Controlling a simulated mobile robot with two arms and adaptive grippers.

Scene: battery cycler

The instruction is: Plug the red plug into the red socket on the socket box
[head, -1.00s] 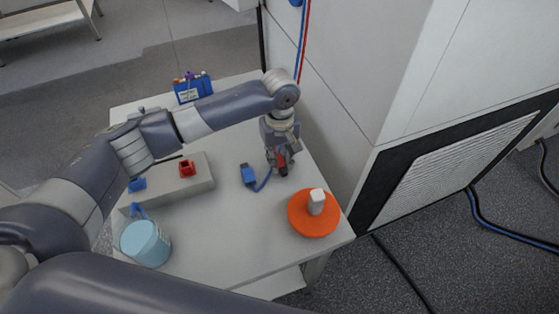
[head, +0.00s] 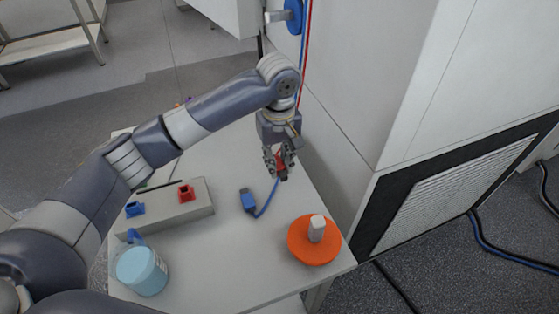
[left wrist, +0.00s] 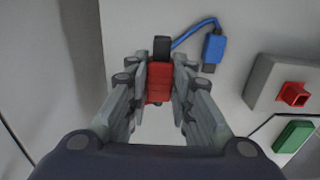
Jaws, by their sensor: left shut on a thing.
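My left gripper (head: 281,165) points down above the right part of the table, shut on the red plug (head: 282,158). In the left wrist view the red plug (left wrist: 159,85) sits between both fingers, with a black end beyond the fingertips. The grey socket box (head: 185,217) lies to the left of the gripper, apart from it. Its red socket (head: 185,193) is on top, with a blue socket (head: 134,209) to its left. The red socket also shows in the left wrist view (left wrist: 294,94). My right gripper is not in view.
A blue plug (head: 248,201) with a blue cable lies between the box and gripper. An orange disc (head: 305,250) with a white knob is at the front right, a light-blue mug (head: 141,271) at the front left. A white cabinet wall (head: 350,80) stands close on the right.

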